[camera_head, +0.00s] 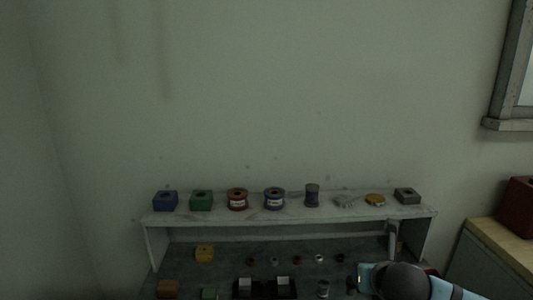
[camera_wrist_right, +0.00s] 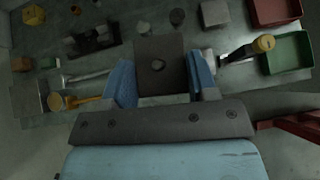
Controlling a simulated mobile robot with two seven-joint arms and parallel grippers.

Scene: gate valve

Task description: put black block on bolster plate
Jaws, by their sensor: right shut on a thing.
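In the head view part of my right arm shows at the bottom right, and the held block cannot be made out. I cannot tell surely which thing is the bolster plate; a flat grey square plate (camera_wrist_right: 215,13) lies beyond the block, and another grey plate (camera_wrist_right: 27,98) is at the left. My left gripper is not in view.
A raised shelf (camera_head: 300,213) holds several blocks and spools along the wall. On the bench below, a black fixture (camera_wrist_right: 92,40) stands left of the block. Hand tools lie on both sides. A green tray (camera_wrist_right: 290,52) and a red tray (camera_wrist_right: 274,12) are at the right.

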